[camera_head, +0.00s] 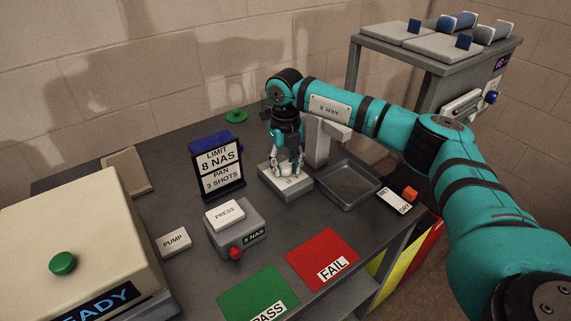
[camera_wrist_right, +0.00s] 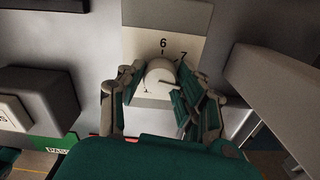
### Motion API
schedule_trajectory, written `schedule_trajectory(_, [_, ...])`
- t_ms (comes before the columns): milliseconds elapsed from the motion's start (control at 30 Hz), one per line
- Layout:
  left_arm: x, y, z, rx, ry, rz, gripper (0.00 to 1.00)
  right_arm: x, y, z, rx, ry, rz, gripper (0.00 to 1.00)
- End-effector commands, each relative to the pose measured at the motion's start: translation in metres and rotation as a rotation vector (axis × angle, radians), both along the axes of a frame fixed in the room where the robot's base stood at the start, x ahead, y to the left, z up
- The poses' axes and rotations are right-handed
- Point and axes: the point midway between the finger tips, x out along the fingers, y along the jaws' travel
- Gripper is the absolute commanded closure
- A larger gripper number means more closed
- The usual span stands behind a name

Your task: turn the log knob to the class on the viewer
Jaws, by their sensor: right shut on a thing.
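The log knob is a pale round knob (camera_wrist_right: 160,76) on a light dial plate, between the fingers of my right gripper (camera_wrist_right: 158,88) in the right wrist view. The digits 6 and 7 show on the plate beyond it; other marks are covered. In the head view my right gripper (camera_head: 287,168) points down, shut on the knob above the pale log box (camera_head: 288,190). The viewer (camera_head: 236,229) is a grey box with a white PRESS button and a small display (camera_head: 254,236) reading 8 NAS.
A sign (camera_head: 221,168) reading LIMIT 8 NAS, PAN 3 SHOTS stands left of the log box. An empty grey tray (camera_head: 347,202) lies to its right. A PUMP block (camera_head: 173,241), green PASS mat (camera_head: 252,294) and red FAIL mat (camera_head: 322,254) are nearer.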

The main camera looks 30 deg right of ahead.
Motion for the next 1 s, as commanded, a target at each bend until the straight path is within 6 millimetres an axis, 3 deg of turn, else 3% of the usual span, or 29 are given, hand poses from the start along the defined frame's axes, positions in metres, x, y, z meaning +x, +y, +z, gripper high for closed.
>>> schedule_trajectory(333, [0.000,0.000,0.000,0.000,0.000,0.000,1.00,0.001,0.000,0.002,0.000,-0.005,-0.003,0.98])
schedule_trajectory(367, [0.000,0.000,0.000,0.000,0.000,0.000,1.00,0.001,0.000,0.002,0.000,-0.005,-0.003,0.62])
schedule_trajectory(500, [0.000,0.000,0.000,0.000,0.000,0.000,1.00,0.001,0.000,0.001,0.000,-0.003,-0.002,0.44])
schedule_trajectory(800, [-0.001,0.003,0.000,0.003,0.001,0.001,1.00,0.000,0.000,0.002,0.000,-0.002,-0.001,0.43])
schedule_trajectory(1000, [-0.001,0.002,0.000,0.001,0.001,0.001,1.00,0.001,0.000,0.026,0.002,-0.006,-0.001,0.43])
